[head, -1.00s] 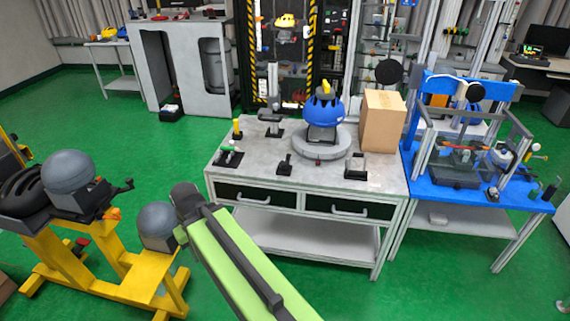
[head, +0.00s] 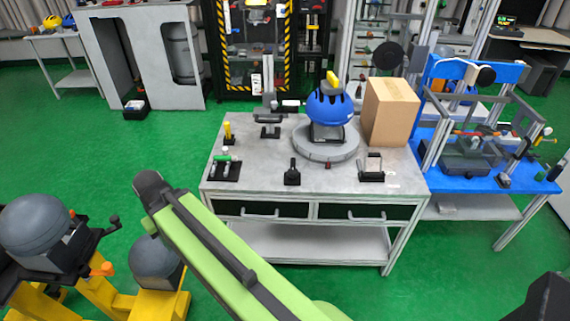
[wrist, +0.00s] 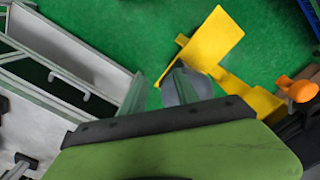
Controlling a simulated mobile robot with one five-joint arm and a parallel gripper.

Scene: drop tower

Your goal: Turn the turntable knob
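The turntable (head: 325,150) is a grey round disc on the grey worktable (head: 245,180) in the head view. A dark stand with a blue helmet (head: 330,108) sits on it, with a yellow piece on top. A small dark red spot (head: 327,165) shows on the disc's front rim; I cannot tell whether it is the knob. My green arm crosses the lower middle of the head view, in front of the table and apart from the turntable. The wrist view is partly filled by my green arm link.
A cardboard box (head: 390,112) stands right of the turntable. Small black fixtures (head: 292,172) line the table's front. A blue bench (head: 475,180) adjoins it on the right. A yellow stand with grey domes (head: 155,258) is at lower left. Green floor lies between.

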